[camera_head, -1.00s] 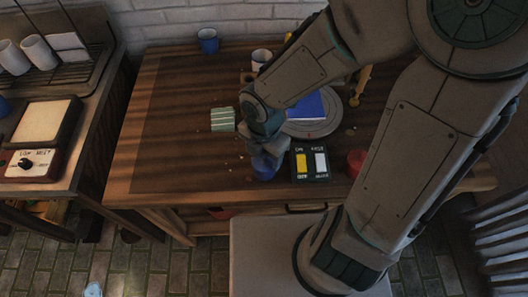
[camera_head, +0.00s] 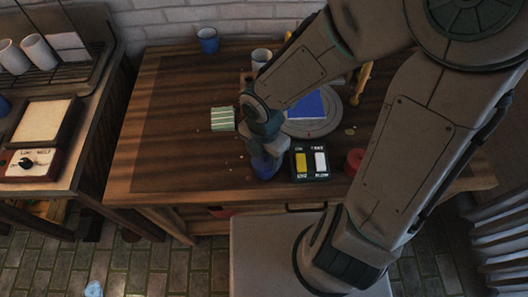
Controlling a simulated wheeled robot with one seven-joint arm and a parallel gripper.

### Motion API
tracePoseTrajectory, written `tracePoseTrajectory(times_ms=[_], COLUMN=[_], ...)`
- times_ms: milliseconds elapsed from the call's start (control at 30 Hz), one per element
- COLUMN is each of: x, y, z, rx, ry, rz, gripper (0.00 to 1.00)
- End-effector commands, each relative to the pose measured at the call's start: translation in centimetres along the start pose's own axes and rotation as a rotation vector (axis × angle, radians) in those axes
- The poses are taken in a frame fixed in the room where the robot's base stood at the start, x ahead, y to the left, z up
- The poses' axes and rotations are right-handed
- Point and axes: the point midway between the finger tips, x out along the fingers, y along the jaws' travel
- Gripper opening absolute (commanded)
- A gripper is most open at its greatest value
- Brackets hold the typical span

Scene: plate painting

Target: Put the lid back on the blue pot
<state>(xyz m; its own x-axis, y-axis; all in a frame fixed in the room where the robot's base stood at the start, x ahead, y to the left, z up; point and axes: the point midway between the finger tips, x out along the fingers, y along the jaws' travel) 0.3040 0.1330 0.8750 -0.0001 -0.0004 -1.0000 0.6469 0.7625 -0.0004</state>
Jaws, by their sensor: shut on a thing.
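The blue pot (camera_head: 264,171) stands near the front edge of the wooden table, left of a dark paint box. My gripper (camera_head: 265,153) points down directly over the pot. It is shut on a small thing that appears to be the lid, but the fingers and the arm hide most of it. I cannot tell whether the lid touches the pot's rim.
The dark paint box (camera_head: 310,162) with yellow and white pads is close on the right, then a red pot (camera_head: 355,158). A round grey turntable (camera_head: 325,127) carries a blue square. A striped green block (camera_head: 222,119) lies left. A blue cup (camera_head: 208,41) stands at the back.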

Motion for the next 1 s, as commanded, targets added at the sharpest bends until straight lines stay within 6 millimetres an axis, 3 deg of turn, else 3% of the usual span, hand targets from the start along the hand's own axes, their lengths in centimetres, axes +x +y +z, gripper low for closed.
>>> tracePoseTrajectory(times_ms=[433, 467, 533, 733, 800, 1000], x=[0.02, 0.02, 0.02, 0.02, 0.02, 0.01], y=[0.01, 0.01, 0.01, 0.01, 0.01, 0.01], z=[0.00, 0.00, 0.00, 0.00, 0.00, -0.01], rx=[-0.001, -0.001, -0.001, -0.001, -0.001, -0.001], ry=[0.000, 0.000, 0.000, 0.000, 0.000, 0.000], rz=[0.000, 0.000, 0.000, 0.000, 0.000, 0.000], gripper=[0.39, 0.66, 0.86, 0.86, 1.00, 1.00])
